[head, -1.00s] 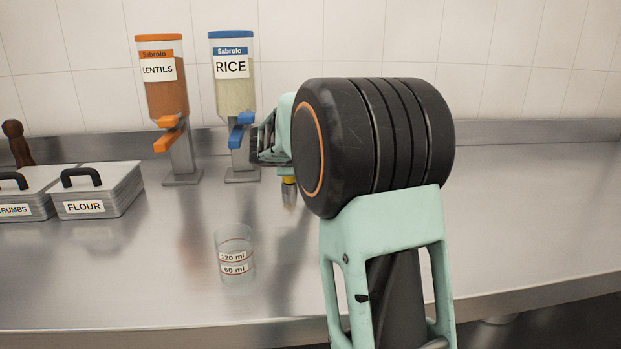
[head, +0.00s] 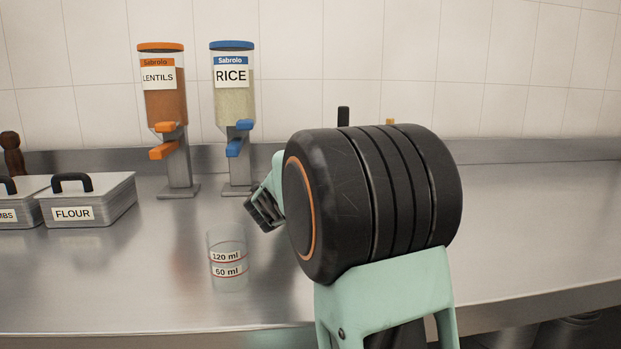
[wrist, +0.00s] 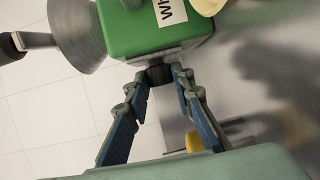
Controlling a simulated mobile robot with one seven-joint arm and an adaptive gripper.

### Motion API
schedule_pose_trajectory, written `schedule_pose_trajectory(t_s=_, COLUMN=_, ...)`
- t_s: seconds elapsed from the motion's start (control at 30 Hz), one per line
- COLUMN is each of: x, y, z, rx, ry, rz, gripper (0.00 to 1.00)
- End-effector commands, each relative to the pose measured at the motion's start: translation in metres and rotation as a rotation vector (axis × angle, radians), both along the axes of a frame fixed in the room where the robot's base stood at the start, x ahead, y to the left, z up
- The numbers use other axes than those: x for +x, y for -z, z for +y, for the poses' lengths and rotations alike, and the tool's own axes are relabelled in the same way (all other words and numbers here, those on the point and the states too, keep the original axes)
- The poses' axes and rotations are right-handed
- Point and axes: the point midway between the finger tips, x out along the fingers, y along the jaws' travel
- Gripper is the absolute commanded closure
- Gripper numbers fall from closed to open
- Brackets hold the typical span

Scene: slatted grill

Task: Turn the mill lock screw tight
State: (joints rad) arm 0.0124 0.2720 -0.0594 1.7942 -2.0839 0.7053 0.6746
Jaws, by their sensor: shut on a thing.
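The green mill (wrist: 150,32) with a white label, only partly readable, fills the top of the wrist view. A small dark knob, apparently the lock screw (wrist: 158,74), sits at its near face. My gripper (wrist: 164,78) has its two blue-padded fingers on either side of this knob, shut on it. In the head view my gripper (head: 264,209) shows only in part, left of my dark arm joint. That joint hides most of the mill there.
A metal disc-shaped part with a black handle (wrist: 30,41) is beside the mill. A measuring cup (head: 228,262), the rice dispenser (head: 235,100), the lentils dispenser (head: 165,100) and the flour bin (head: 88,203) stand left. The right counter is clear.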

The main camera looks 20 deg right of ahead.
Motion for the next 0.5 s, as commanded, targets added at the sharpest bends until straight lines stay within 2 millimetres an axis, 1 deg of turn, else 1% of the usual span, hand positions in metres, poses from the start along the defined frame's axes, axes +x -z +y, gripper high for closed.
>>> schedule_pose_trajectory(t_s=0.1, x=0.0, y=0.0038, z=0.0004, rx=-0.011, ry=0.0, rz=-0.037, gripper=1.0)
schedule_pose_trajectory(t_s=0.5, x=-0.0001, y=0.0041, z=0.0002, rx=-0.028, ry=0.0, rz=-0.106, gripper=1.0)
